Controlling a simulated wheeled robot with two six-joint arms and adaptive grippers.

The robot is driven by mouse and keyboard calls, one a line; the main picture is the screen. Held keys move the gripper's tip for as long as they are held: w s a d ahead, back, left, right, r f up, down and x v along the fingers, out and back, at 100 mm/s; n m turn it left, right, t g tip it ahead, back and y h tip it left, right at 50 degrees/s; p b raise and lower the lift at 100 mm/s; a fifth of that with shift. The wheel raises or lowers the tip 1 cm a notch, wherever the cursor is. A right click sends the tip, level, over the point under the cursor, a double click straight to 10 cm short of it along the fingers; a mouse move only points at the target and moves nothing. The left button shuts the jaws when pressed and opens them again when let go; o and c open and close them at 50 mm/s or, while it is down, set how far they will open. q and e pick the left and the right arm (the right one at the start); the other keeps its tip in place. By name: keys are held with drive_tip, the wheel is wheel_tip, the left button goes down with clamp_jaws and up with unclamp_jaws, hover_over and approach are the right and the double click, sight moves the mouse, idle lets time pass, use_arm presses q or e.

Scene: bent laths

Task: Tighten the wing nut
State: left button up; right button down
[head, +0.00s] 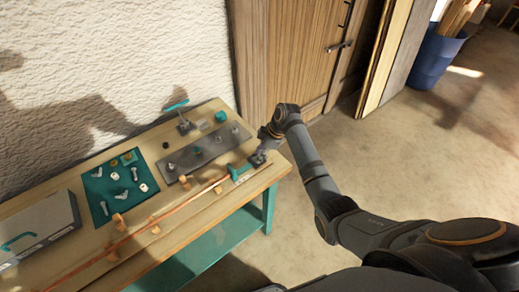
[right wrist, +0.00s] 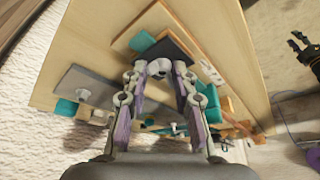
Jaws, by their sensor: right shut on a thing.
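My right gripper (head: 260,158) is at the right end of the workbench, low over a dark block with a teal part (head: 241,173) beside it. In the right wrist view my right gripper (right wrist: 160,72) has its fingertips closed around a small rounded grey piece, which looks like the wing nut (right wrist: 158,67). The piece sits at the dark block (right wrist: 170,46). The fingers hide most of it, so its wings and thread cannot be made out. A long thin orange-brown lath (head: 150,226) runs along the bench between wooden pegs and ends near this block.
A teal mat (head: 94,187) with several small fittings lies on the bench (head: 190,238). Behind the lath is a grey plate (head: 180,163) with several knobs. A grey toolbox (head: 40,222) stands at the left, and a teal-handled tool (head: 183,126) at the back. Floor right of the bench is clear.

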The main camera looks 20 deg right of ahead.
drive_tip(key=shift+s+a+f, duration=0.1)
drive_tip(key=shift+f, duration=0.05)
drive_tip(key=c, duration=1.3)
unclamp_jaws()
drive_tip(key=shift+a, duration=0.1)
drive_tip(key=shift+o, duration=0.2)
drive_tip(key=v, duration=1.2)
drive_tip(key=shift+s, duration=0.1)
